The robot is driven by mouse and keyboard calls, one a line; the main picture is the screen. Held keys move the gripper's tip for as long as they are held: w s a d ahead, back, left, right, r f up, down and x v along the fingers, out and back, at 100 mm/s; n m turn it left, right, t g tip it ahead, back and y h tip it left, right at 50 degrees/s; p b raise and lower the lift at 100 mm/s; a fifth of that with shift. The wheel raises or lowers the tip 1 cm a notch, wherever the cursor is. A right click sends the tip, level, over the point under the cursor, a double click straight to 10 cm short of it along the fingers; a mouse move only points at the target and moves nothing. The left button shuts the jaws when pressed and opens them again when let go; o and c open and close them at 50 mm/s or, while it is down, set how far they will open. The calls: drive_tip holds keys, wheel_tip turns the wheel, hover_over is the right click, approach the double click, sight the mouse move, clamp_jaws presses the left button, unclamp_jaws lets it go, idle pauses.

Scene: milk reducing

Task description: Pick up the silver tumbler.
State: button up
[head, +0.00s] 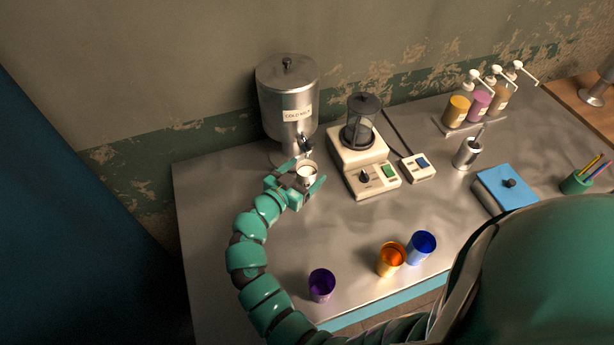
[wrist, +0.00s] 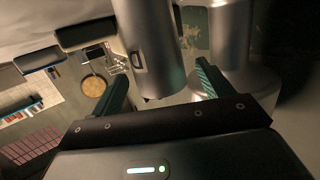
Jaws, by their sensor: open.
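The silver tumbler (head: 307,180) stands upright under the tap of the cold milk dispenser (head: 288,100), with pale liquid showing at its top. My gripper (head: 300,174) is open, with one finger on each side of the tumbler. In the wrist view, a silver cylinder that looks like the tumbler (wrist: 148,50) stands between the two open fingers of my gripper (wrist: 163,72). A gap shows beside the fingers there, and I cannot tell whether either touches it.
A blender-like machine (head: 360,150) with a small control box (head: 417,167) stands right of the tumbler. Purple (head: 321,285), orange (head: 390,260) and blue (head: 421,247) cups stand near the front edge. A silver cup (head: 466,154) and a blue box (head: 506,188) are farther right. The table's middle is clear.

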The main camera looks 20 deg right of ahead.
drive_tip(key=shift+x, duration=0.8)
drive_tip(key=shift+f, duration=0.1)
drive_tip(key=c, duration=1.3)
